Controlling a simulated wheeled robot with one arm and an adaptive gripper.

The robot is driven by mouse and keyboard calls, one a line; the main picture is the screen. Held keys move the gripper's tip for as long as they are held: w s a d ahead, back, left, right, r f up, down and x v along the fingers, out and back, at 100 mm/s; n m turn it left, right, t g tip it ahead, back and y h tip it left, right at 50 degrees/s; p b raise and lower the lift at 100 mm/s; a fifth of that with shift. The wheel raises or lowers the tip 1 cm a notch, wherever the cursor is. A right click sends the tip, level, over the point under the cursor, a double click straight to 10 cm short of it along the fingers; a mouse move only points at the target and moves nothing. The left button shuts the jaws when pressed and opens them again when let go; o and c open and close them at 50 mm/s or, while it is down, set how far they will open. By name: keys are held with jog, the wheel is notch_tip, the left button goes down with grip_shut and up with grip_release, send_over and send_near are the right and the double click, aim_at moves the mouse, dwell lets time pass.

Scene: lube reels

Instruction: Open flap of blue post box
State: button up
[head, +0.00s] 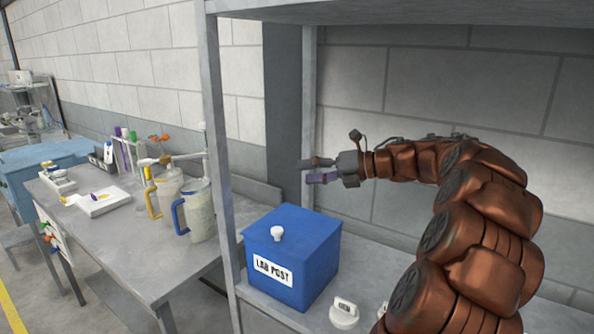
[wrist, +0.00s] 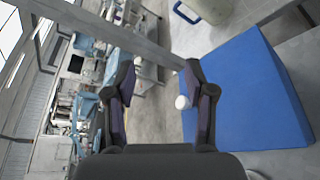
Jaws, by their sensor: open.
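The blue post box (head: 312,262) stands on the grey shelf, with a white "LAB POST" label on its front. Its sloped top carries a white knob (head: 277,233), and the top looks closed. My gripper (head: 312,170) is in the air above and behind the box, apart from it, pointing left. In the wrist view my gripper (wrist: 160,100) is open and empty. The box (wrist: 250,95) fills the right side there, and the white knob (wrist: 183,102) shows beside the right finger, seemingly beyond it.
A grey shelf post (head: 222,150) rises just left of the box. A white round-based object (head: 344,312) sits on the shelf to the right. A grey table (head: 120,245) at left holds jugs, including a blue-handled one (head: 200,212), and test tubes.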

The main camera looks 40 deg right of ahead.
jog(key=shift+p+x, duration=0.4)
jog(key=shift+x, duration=1.35)
grip_shut()
grip_release()
